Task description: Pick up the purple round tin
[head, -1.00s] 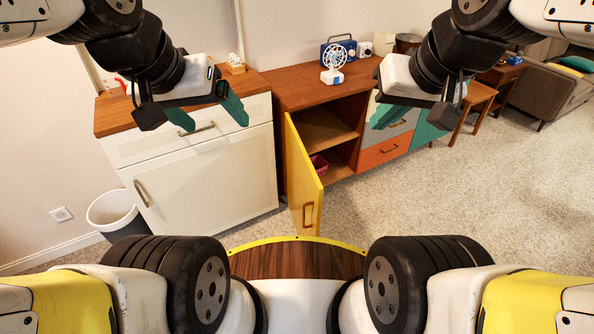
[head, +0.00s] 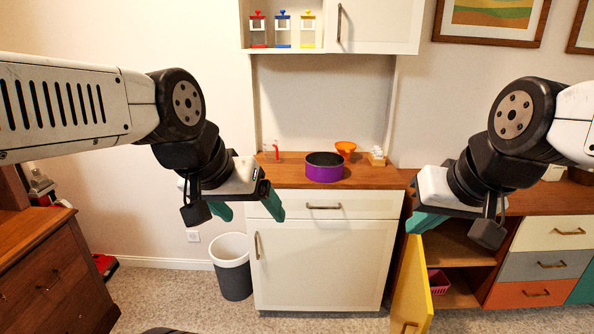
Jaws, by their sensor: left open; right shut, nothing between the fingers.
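The purple round tin (head: 324,171) stands upright on the wooden top of the white hutch (head: 312,250), near the middle of the head view. Its dark inside shows, so its top looks open. My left gripper (head: 248,209) is open and empty, nearer to me and to the left of the tin. My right gripper (head: 422,220) is shut with nothing in it, to the right of the tin and in front of the yellow door. Neither gripper touches the tin.
An upper cabinet (head: 380,27) hangs above. A yellow door (head: 412,290) stands open at right. A grey bin (head: 232,268) stands at left.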

